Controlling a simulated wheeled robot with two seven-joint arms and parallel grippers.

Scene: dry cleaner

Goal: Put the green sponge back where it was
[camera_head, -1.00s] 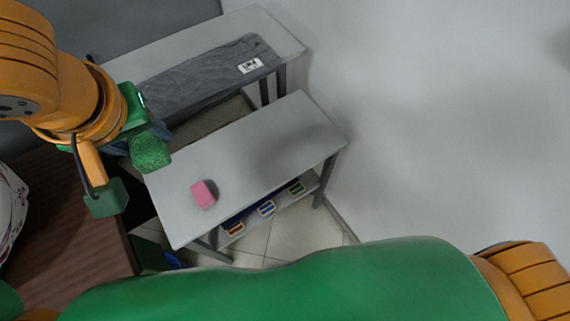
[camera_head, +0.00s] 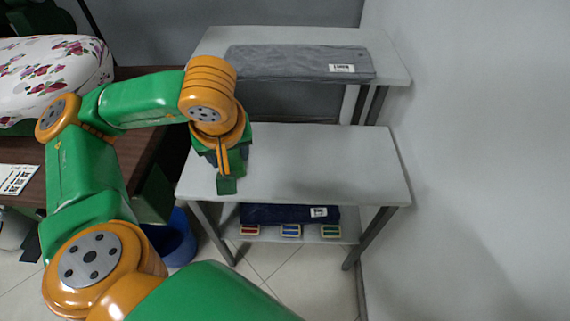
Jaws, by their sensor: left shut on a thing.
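My left gripper (camera_head: 227,172) points down over the left part of the near grey table (camera_head: 315,170). It is shut on the green sponge, which is mostly hidden by the gripper's own green parts and is hard to tell from them. I cannot tell whether the sponge touches the tabletop. The pink block seen earlier on this table is not visible now; the left arm and gripper cover that part. My right gripper is not in view.
A folded grey cloth (camera_head: 290,63) lies on the far table (camera_head: 390,67). A dark blue folded cloth (camera_head: 275,214) and several small coloured items sit on the lower shelf. A blue bin (camera_head: 178,240) stands left. The near tabletop's middle and right are clear.

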